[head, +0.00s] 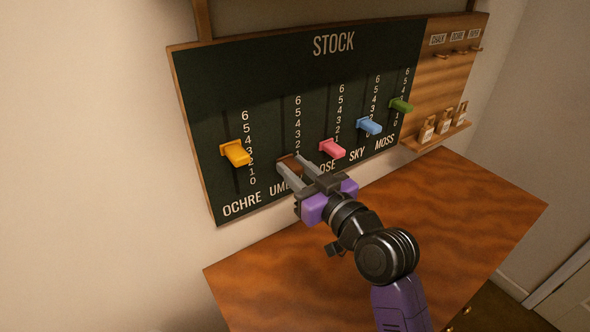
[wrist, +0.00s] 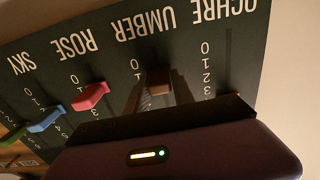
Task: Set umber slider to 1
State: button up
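The dark brown umber slider knob (head: 288,160) sits low on its vertical slot in the STOCK board, near the 0 and 1 marks. Its exact reading is hard to tell because my gripper covers part of the scale. In the wrist view the board appears upside down, and the umber knob (wrist: 158,79) shows between my two fingers. My gripper (head: 292,166) reaches to the board with one finger on each side of the knob. Whether the fingers press on the knob or leave a small gap cannot be told.
The pink rose knob (head: 332,149) is just right of my gripper, and the yellow ochre knob (head: 236,153) is to the left. The blue sky knob (head: 369,126) and green moss knob (head: 401,105) are farther right. A wooden table (head: 470,210) lies below, and small bottles (head: 444,124) stand on a shelf.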

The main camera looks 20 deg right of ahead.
jog(key=o, duration=0.3)
jog(key=s, duration=0.2)
jog(key=s+d+b, duration=0.1)
jog(key=s, duration=0.4)
jog(key=shift+s+d+b, duration=0.25)
jog(key=shift+s+b, duration=0.1)
jog(key=shift+b, duration=0.05)
